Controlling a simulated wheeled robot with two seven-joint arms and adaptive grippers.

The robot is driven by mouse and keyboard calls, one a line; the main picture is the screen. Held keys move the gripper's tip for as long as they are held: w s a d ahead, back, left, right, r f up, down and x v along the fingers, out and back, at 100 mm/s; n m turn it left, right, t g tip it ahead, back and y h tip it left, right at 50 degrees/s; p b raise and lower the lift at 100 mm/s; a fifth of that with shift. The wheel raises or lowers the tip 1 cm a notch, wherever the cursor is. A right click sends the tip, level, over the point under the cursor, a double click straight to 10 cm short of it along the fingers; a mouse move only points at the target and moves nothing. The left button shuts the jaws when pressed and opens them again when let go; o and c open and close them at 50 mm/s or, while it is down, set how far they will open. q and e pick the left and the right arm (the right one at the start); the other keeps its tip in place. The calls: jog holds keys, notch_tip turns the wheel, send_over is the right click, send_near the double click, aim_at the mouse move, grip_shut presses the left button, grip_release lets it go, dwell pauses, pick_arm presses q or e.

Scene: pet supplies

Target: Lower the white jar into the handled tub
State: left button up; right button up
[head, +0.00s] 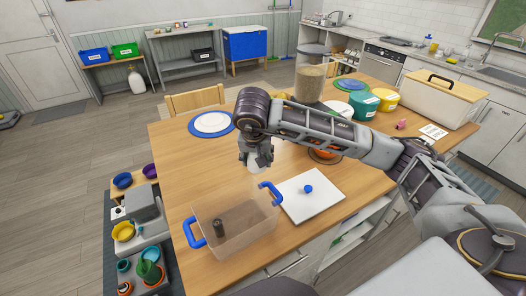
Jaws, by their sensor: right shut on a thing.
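The handled tub (247,232) is a clear, brownish bin with blue handles, standing open near the table's front edge. A small dark cylinder (218,228) is inside it, at the left. My right gripper (256,160) points down just behind the tub, shut on the white jar (253,169). The jar is small and mostly hidden by the gripper and the tub's back handle area. I cannot tell whether the jar is clear of the table. My left gripper is not in view.
A white board with a blue knob (310,208) lies right of the tub. A blue-rimmed plate (211,124) is behind left. A tall food container (309,82), coloured tubs (364,106) and a large bin (430,95) stand at the back right. My right arm crosses above the table.

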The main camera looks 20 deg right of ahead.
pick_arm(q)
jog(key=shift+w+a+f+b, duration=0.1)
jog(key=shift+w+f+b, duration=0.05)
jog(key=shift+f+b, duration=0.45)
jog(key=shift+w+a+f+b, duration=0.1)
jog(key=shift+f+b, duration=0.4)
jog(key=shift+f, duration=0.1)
pick_arm(e)
jog(key=s+a+f, duration=0.1)
jog(key=s+a, duration=0.6)
jog(key=a, duration=0.3)
jog(key=shift+f, duration=0.3)
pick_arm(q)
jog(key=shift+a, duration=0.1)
pick_arm(e)
jog(key=shift+a, duration=0.1)
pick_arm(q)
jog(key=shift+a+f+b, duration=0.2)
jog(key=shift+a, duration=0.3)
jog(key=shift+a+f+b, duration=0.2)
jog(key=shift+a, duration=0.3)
pick_arm(e)
jog(key=shift+f, duration=0.35)
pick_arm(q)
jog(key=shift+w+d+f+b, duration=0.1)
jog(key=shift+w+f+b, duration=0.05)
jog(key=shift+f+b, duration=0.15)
pick_arm(e)
jog(key=shift+f, duration=0.25)
